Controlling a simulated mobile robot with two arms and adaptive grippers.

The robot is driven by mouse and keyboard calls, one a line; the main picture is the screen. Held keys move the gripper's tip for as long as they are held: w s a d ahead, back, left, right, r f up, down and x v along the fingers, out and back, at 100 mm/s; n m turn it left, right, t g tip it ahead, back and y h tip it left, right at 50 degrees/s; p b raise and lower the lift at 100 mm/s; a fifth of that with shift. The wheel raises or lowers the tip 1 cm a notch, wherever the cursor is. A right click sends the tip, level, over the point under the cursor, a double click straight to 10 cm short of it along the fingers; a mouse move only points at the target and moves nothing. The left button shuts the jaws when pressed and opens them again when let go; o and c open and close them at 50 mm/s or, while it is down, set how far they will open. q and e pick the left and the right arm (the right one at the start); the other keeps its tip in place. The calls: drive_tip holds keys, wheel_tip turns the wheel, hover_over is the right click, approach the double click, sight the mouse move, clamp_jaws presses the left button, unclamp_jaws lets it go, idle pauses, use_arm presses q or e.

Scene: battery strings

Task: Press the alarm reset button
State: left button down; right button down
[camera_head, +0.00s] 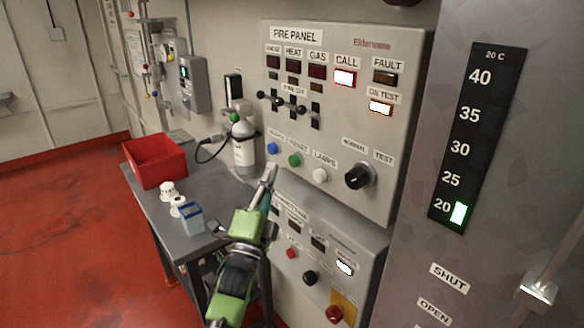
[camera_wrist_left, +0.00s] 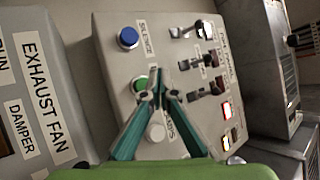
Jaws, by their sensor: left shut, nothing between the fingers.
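The grey fire panel (camera_head: 330,120) stands on the wall in the head view. Its lower row has a blue button (camera_head: 272,148), a green button (camera_head: 294,160) whose label seems to read RESET, and a white button (camera_head: 320,175) marked LAMPS. My left gripper (camera_head: 270,172) is shut and empty, just below and left of the green button. In the left wrist view the fingertips (camera_wrist_left: 158,86) meet beside the green button (camera_wrist_left: 139,83), partly over its edge; whether they touch it I cannot tell. The blue button (camera_wrist_left: 128,38) is clear of them. My right gripper is out of view.
The CALL lamp (camera_head: 344,78) and ON TEST lamp (camera_head: 380,107) are lit. A black selector knob (camera_head: 359,176) is right of the buttons. A lower panel (camera_head: 325,245) sits beneath. A grey table (camera_head: 205,190) with a red bin (camera_head: 153,160) stands left.

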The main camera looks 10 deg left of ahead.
sight(290, 158)
use_arm(q)
drive_tip(key=shift+w+d+b, duration=0.5)
drive_tip(key=shift+w+d, duration=0.35)
drive_tip(key=shift+w, duration=0.2)
drive_tip(key=shift+w, duration=0.1)
idle(0.7)
drive_tip(key=shift+w+d, duration=0.25)
drive_tip(key=shift+w+d+b, duration=0.45)
drive_tip(key=shift+w+b, duration=0.1)
drive_tip(key=shift+b, duration=0.2)
idle(0.8)
drive_tip(key=shift+s+a, duration=0.1)
idle(0.3)
drive_tip(key=shift+s+a+p, duration=0.5)
drive_tip(key=shift+s+p, duration=0.1)
drive_tip(key=shift+s, duration=0.2)
drive_tip(key=shift+a, duration=0.1)
